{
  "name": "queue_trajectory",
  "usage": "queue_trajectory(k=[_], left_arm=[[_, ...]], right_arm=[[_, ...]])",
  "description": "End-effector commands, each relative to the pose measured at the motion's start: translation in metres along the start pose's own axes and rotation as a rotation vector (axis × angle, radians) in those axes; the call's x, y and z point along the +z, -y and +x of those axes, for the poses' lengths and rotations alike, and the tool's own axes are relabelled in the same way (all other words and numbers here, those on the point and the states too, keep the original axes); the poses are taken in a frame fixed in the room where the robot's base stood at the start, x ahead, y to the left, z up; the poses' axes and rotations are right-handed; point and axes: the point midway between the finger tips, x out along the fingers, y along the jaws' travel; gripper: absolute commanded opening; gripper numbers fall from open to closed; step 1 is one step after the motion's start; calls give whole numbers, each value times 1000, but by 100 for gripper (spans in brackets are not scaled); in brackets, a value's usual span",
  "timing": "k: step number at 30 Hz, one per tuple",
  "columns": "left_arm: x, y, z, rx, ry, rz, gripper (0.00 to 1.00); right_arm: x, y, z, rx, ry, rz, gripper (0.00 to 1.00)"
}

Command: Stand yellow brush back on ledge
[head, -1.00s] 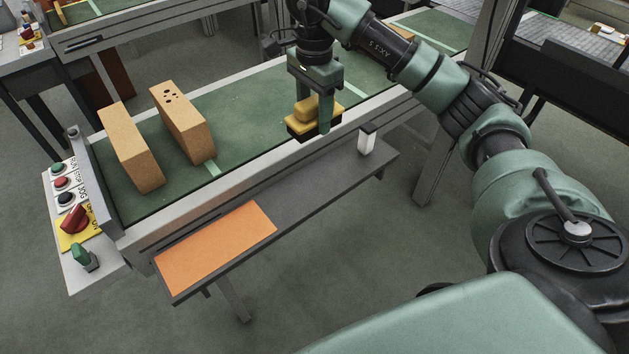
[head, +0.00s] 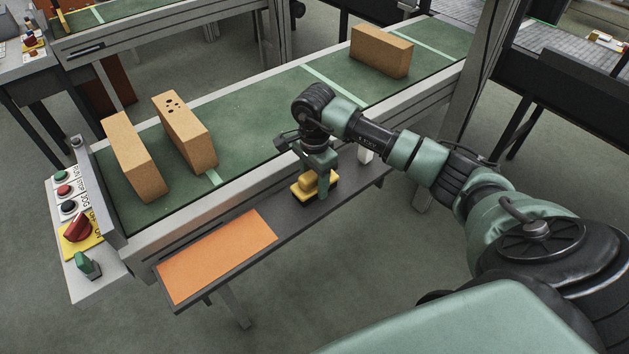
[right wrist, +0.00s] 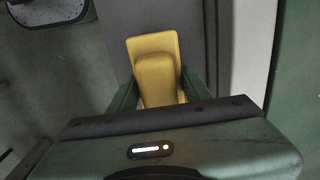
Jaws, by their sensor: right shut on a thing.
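The yellow brush (head: 308,187) has a yellow back with a raised grip and dark bristles underneath. My right gripper (head: 321,182) is shut on its raised grip, above the dark grey ledge (head: 283,218) along the front of the conveyor. The brush looks level, bristles down, close over or on the ledge; I cannot tell whether it touches. In the right wrist view the brush (right wrist: 157,58) lies between the two green fingers, with the dark ledge surface behind it. My left gripper is not in view.
An orange mat (head: 216,255) covers the ledge's left part. A small white block (head: 365,156) stands on the ledge to the right of the brush. Several bricks (head: 185,133) stand on the green belt (head: 262,115). A control panel (head: 72,228) is at the conveyor's left end.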

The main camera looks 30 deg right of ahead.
Motion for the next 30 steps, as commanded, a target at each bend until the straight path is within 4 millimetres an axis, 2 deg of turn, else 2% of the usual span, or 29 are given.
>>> queue_trajectory(k=[11, 12, 14, 15, 25, 30], left_arm=[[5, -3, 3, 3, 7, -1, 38], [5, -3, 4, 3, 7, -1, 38], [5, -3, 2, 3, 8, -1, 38], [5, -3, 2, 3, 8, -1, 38], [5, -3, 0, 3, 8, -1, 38], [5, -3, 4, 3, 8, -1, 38]], right_arm=[[0, 0, 8, -2, -1, 0, 11], [0, 0, 8, -2, -1, -1, 52], [0, 0, 7, -2, -1, -1, 68], [0, 0, 7, -1, -1, -1, 71], [0, 0, 4, -1, 0, 0, 71], [-1, 2, -14, -6, -3, -1, 71]])
